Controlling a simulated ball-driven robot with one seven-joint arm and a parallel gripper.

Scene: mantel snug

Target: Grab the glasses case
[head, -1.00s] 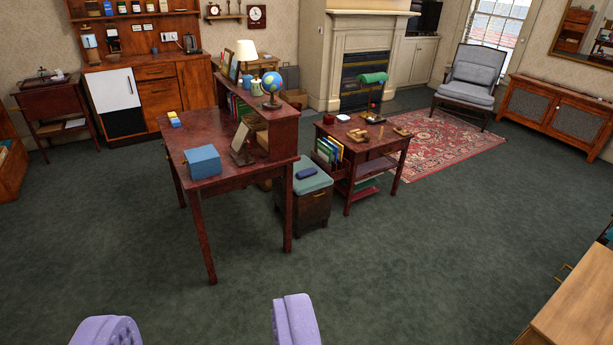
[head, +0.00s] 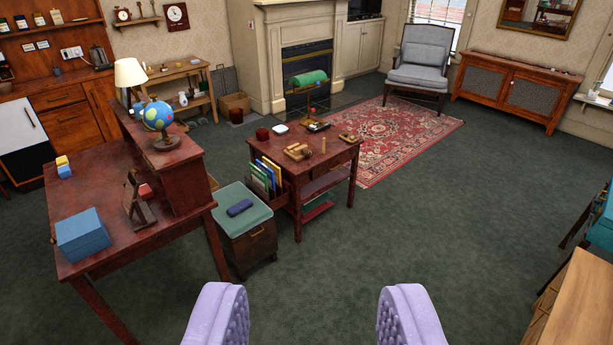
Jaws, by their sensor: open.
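A dark blue glasses case (head: 240,208) lies on the teal cushioned top of a dark wooden stool (head: 245,244), between the desk and the side table. My gripper (head: 313,318) shows at the bottom of the head view as two lilac padded fingers spread wide apart. It is open and empty, with only carpet visible between the fingers. It is apart from the case, which lies up and to the left of it in the picture.
A dark red desk (head: 150,235) with a blue box (head: 86,238) and a globe (head: 158,117) stands at left. A side table (head: 325,166) with books and small items stands right of the stool. A light wooden cabinet (head: 580,312) is at lower right. Green carpet (head: 430,235) is clear in front.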

